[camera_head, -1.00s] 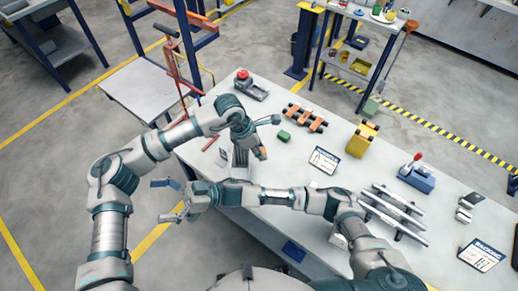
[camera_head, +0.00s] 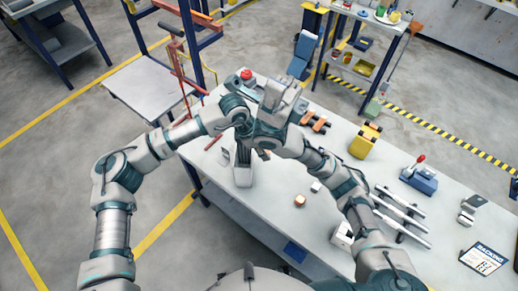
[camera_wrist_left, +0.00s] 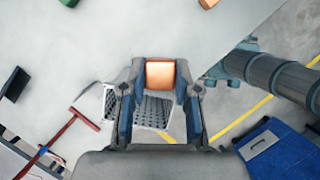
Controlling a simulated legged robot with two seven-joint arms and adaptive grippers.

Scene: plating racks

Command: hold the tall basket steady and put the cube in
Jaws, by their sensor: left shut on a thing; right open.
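The orange cube (camera_wrist_left: 160,75) sits between the fingertips of my left gripper (camera_wrist_left: 160,88), which is shut on it. In the head view the left gripper (camera_head: 262,150) is mostly hidden by my arms, and only a bit of orange shows at its tip. The tall grey basket (camera_head: 243,177) stands near the table's front left edge, just left of the held cube. Its lattice wall (camera_wrist_left: 103,100) shows behind the fingers in the left wrist view; I cannot tell whether they touch it. My right gripper (camera_head: 303,56) is open, raised toward the back, away from the basket.
A second small orange block (camera_head: 299,201) and a white block (camera_head: 315,186) lie on the table right of the basket. A yellow block (camera_head: 364,140), a blue device with a red knob (camera_head: 419,177) and a rail rack (camera_head: 402,214) stand further right.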

